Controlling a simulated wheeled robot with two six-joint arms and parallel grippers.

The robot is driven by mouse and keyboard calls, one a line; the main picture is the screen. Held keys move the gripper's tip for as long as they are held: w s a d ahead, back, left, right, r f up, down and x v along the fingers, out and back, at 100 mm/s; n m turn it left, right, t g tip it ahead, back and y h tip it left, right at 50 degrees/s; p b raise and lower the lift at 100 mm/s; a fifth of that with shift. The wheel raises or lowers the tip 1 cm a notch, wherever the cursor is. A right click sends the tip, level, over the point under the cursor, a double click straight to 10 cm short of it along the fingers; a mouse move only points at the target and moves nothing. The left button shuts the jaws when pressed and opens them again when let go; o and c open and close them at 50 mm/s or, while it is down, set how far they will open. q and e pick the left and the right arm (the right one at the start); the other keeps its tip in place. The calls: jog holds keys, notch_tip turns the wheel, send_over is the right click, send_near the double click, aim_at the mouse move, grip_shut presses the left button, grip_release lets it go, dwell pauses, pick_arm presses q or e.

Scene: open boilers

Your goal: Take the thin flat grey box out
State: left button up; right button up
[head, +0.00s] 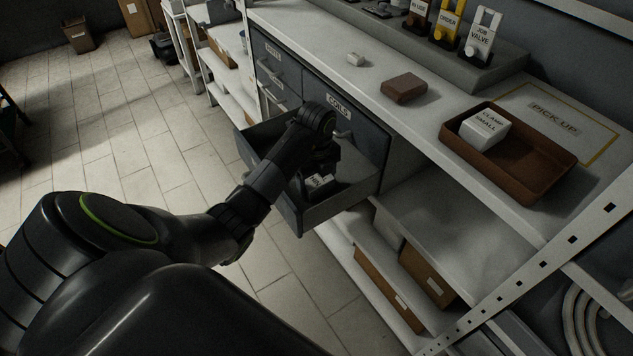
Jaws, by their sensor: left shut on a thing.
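A grey drawer (346,206) stands open under the worktop. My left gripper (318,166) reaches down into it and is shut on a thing. A small grey box with a white label (319,182) shows right at the fingers, inside the drawer. My wrist and fingers hide much of it, so its thickness and full outline cannot be told. It appears to be the thing held. My right gripper is not in view.
Closed drawer fronts, one labelled COILS (338,107), stand behind my wrist. A PICK UP area (556,112) lies behind the tray.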

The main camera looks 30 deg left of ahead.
aim_at(317, 178)
pick_arm(q)
notch_tip(317, 178, up, 4)
jog(key=shift+p, duration=0.5)
notch_tip(317, 178, up, 4)
jog(key=p, duration=0.4)
jog(key=shift+r, duration=0.25)
jog(key=shift+r+p, duration=0.5)
jog(key=shift+p, duration=0.05)
